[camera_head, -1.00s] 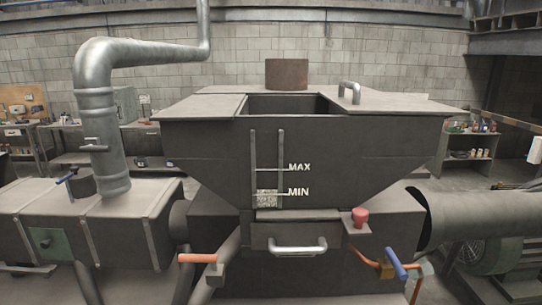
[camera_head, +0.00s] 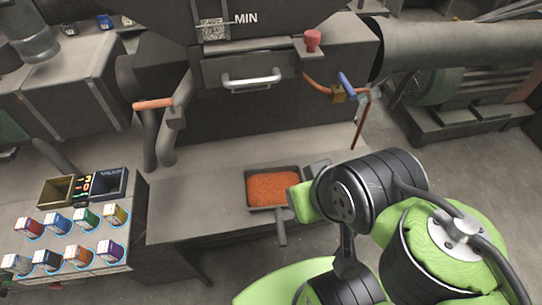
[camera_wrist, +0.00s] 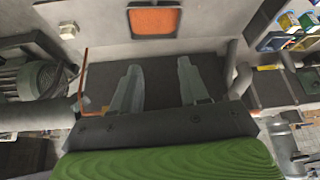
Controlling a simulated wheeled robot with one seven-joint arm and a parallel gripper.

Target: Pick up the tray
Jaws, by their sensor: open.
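A dark shallow tray (camera_head: 247,189) filled with orange granules (camera_head: 271,187) lies on the grey bench in front of the machine. Its short handle (camera_head: 281,234) points toward the front edge of the bench. In the wrist view the tray (camera_wrist: 153,37) shows at the top middle, beyond the fingertips. My gripper (camera_wrist: 158,66) is open and empty, with its two fingers apart and not touching the tray. In the head view my green and black arm stands just right of the tray and hides part of the bench there.
The machine's drawer with a bright handle (camera_head: 252,80) is behind the tray. An orange-handled lever (camera_head: 153,104) and a blue-handled valve (camera_head: 347,84) stick out. At left, a side table holds several small coloured boxes (camera_head: 87,218) and two open bins (camera_head: 60,189).

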